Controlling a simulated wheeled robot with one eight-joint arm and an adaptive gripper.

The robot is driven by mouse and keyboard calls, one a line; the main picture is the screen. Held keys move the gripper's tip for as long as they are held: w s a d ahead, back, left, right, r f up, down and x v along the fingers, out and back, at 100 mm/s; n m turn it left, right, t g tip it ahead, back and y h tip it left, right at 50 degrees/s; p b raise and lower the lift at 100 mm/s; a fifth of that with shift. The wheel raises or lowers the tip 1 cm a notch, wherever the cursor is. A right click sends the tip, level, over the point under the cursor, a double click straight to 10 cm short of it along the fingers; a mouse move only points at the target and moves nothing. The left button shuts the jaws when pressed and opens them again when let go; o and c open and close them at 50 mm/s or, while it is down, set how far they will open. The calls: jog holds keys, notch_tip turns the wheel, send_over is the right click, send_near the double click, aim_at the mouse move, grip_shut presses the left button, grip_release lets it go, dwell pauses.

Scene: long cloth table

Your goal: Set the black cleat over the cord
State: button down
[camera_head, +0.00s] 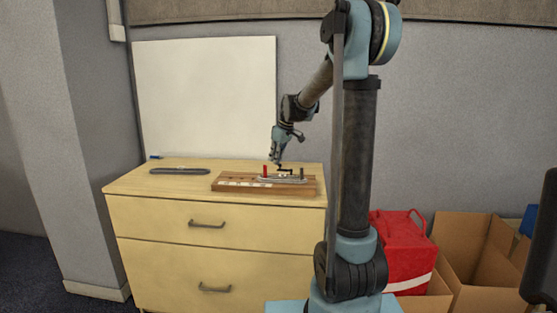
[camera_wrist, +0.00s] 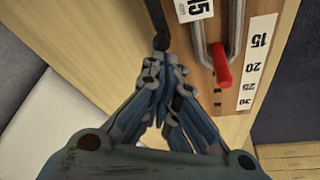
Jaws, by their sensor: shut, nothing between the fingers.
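My gripper (camera_head: 275,160) is shut and empty above the wooden board on the cabinet top. In the wrist view its fingertips (camera_wrist: 162,65) meet just below a dark bent piece (camera_wrist: 157,22), beside the board's edge. I cannot tell whether they touch it. A small black crank-shaped piece (camera_head: 286,169) shows on the board in the head view, close under the gripper. A dark elongated object (camera_head: 180,171) lies flat on the cabinet top, left of the board. I cannot tell which dark thing is the cleat, and no cord can be made out.
The wooden board (camera_head: 228,188) has number labels, a red peg (camera_head: 265,172) and a metal loop (camera_wrist: 200,45). The red peg also shows in the wrist view (camera_wrist: 221,68). The cabinet top (camera_head: 140,185) is clear at its left front. A whiteboard (camera_head: 205,100) stands behind.

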jog(key=shift+s, duration=0.15)
dwell(0.5)
dwell(1.0)
jog(key=shift+w+d, duration=0.35)
jog(key=shift+w, duration=0.4)
jog(key=shift+w+a, duration=0.1)
notch_tip(320, 180, up, 10)
dwell(0.7)
